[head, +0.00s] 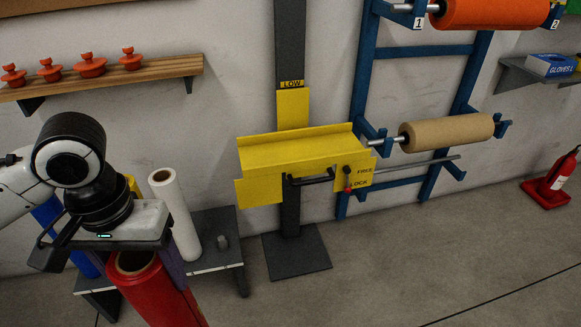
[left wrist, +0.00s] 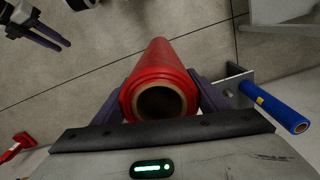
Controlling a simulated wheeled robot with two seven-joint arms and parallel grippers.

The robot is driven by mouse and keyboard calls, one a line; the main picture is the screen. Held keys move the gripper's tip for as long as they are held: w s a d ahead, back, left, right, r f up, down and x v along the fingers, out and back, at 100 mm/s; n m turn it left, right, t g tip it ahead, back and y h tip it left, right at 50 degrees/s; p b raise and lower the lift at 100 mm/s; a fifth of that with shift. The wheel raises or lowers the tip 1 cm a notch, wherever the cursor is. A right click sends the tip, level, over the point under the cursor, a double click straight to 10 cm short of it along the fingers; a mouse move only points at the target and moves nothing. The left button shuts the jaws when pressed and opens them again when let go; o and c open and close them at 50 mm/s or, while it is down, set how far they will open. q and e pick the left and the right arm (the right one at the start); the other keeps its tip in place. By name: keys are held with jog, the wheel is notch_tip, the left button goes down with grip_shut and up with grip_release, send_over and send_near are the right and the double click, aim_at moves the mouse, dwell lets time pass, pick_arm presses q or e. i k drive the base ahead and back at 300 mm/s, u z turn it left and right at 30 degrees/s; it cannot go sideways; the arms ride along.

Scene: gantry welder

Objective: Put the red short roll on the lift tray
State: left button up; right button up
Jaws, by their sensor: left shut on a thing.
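The red short roll (head: 160,290) hangs tilted in my left gripper (head: 150,262) at the lower left of the head view. In the left wrist view the red roll (left wrist: 165,75) lies between the dark fingers, its hollow brown core facing the camera. The yellow lift tray (head: 295,150) is on a dark post in the middle of the head view, right of and apart from the roll. Its top looks empty, and a LOW label is on the post above. My right gripper (left wrist: 45,35) shows only in the left wrist view, at the upper left, its finger gap unclear.
A grey bench (head: 215,262) with a white roll (head: 176,215) stands beside my left gripper. A blue roll (left wrist: 275,108) is nearby. The blue rack (head: 365,95) holds orange (head: 490,12) and tan (head: 450,132) rolls. A fire extinguisher (head: 555,180) stands right. Floor in front is clear.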

aim_at(303, 150)
jog(key=z, duration=0.95)
jog(key=i, duration=0.85)
jog(key=u, duration=0.4)
